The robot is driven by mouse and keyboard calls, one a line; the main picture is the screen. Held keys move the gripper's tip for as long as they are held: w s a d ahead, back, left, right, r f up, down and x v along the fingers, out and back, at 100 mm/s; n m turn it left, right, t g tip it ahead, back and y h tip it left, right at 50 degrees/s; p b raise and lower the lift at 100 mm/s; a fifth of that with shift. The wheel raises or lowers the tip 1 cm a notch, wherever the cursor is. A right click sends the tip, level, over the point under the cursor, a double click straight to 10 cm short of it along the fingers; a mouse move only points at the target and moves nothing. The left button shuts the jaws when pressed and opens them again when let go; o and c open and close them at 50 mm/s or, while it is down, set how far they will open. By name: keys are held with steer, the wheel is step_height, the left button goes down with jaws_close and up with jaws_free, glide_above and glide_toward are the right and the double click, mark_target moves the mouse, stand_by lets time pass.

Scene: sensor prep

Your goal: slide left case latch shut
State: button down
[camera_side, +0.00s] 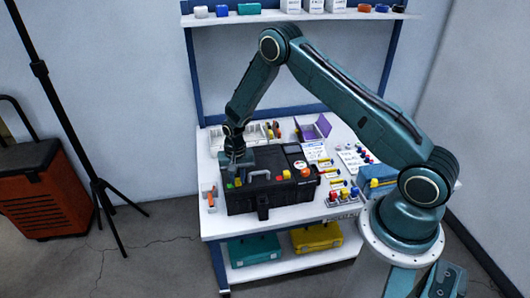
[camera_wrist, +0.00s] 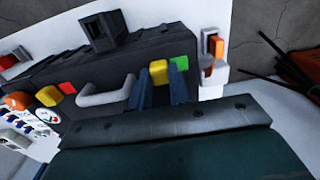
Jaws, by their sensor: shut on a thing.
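The black case (camera_side: 270,198) stands closed on the white workbench, with a grey handle (camera_wrist: 105,92) on it. The left latch is a yellow block (camera_wrist: 158,72), also visible in the side view (camera_side: 238,182). A green patch (camera_wrist: 182,62) lies close beside it, on the side away from the handle. My gripper (camera_wrist: 160,88) is shut on this yellow latch, with a finger on each side of it; in the side view my gripper (camera_side: 237,168) points down at the case's left part. The other yellow latch (camera_wrist: 48,96) sits beyond the handle, beside a red patch (camera_wrist: 67,87).
An orange knob (camera_side: 305,173) sits near the case's right end. An orange-and-white item (camera_side: 210,197) stands just left of the case. A purple open box (camera_side: 314,128), labelled cards and small parts lie behind and right. A teal case (camera_side: 254,249) and yellow case (camera_side: 317,237) rest below.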

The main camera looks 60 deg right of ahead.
steer(key=c, duration=1.3)
jaws_free()
steer(key=shift+s+d, duration=0.2)
steer(key=shift+w+a, duration=0.1)
steer(key=shift+w, duration=0.05)
steer(key=shift+w+a, duration=0.4)
steer(key=shift+w+a+r, duration=0.1)
steer(key=shift+r, duration=0.2)
steer(key=shift+s+a+r+n+t, duration=0.4)
steer(key=shift+s+r, duration=0.65)
steer(key=shift+r, duration=3.8)
steer(key=shift+s+a+r+n+t, duration=0.2)
steer(key=shift+s+a+r+n, duration=0.65)
steer(key=shift+r, duration=4.05)
steer(key=shift+s+a+r+n+t, duration=0.25)
steer(key=shift+s+r, duration=1)
steer(key=shift+r, duration=3.6)
steer(key=shift+r, duration=0.1)
